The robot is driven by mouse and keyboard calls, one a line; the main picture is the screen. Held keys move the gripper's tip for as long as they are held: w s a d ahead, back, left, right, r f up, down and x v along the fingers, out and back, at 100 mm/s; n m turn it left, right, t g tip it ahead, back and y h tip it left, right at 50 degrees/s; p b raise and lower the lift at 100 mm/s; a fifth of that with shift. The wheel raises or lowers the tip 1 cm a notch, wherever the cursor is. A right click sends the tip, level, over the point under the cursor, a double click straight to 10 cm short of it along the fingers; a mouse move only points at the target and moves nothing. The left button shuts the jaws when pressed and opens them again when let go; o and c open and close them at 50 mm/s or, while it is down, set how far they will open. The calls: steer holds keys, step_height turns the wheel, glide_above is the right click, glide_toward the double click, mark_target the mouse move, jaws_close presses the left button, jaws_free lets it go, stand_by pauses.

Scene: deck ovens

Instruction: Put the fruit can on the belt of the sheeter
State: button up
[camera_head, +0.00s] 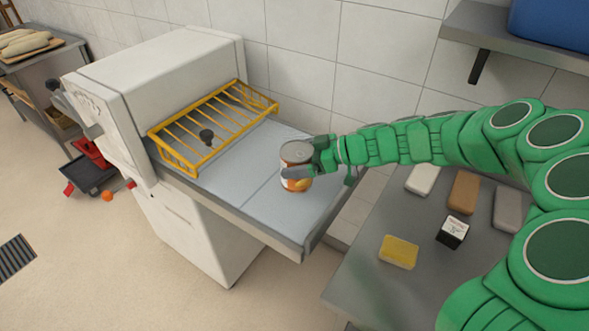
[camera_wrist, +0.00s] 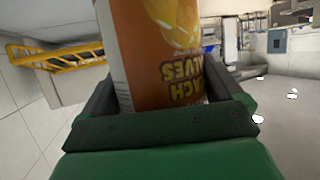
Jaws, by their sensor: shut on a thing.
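The fruit can (camera_head: 296,153) is a metal-topped can with an orange and white label showing peaches. My green gripper (camera_head: 312,160) is shut around it from the right, and the can is upright. The can is over the grey belt (camera_head: 236,165) of the sheeter (camera_head: 158,62), towards its right end; I cannot tell whether its base touches the belt. In the wrist view the can (camera_wrist: 160,60) fills the middle between the two fingers of my gripper (camera_wrist: 163,108), its label text upside down.
A yellow wire guard (camera_head: 213,125) stands over the belt left of the can. A grey table (camera_head: 372,275) on the right holds a yellow sponge (camera_head: 398,251), a small black-and-white box (camera_head: 452,232) and several blocks. A wall shelf (camera_head: 480,35) is at upper right.

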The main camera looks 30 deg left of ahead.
steer(key=shift+w+a+f, duration=0.4)
steer(key=shift+a+f, duration=0.05)
steer(key=shift+f, duration=0.25)
steer(key=shift+w+a+f, duration=0.4)
steer(key=shift+f, duration=0.3)
steer(key=shift+w+f, duration=0.1)
steer(key=shift+f, duration=1.5)
steer(key=shift+f, duration=0.1)
steer(key=o, duration=1.2)
steer(key=shift+o, duration=0.2)
steer(key=v, duration=1.2)
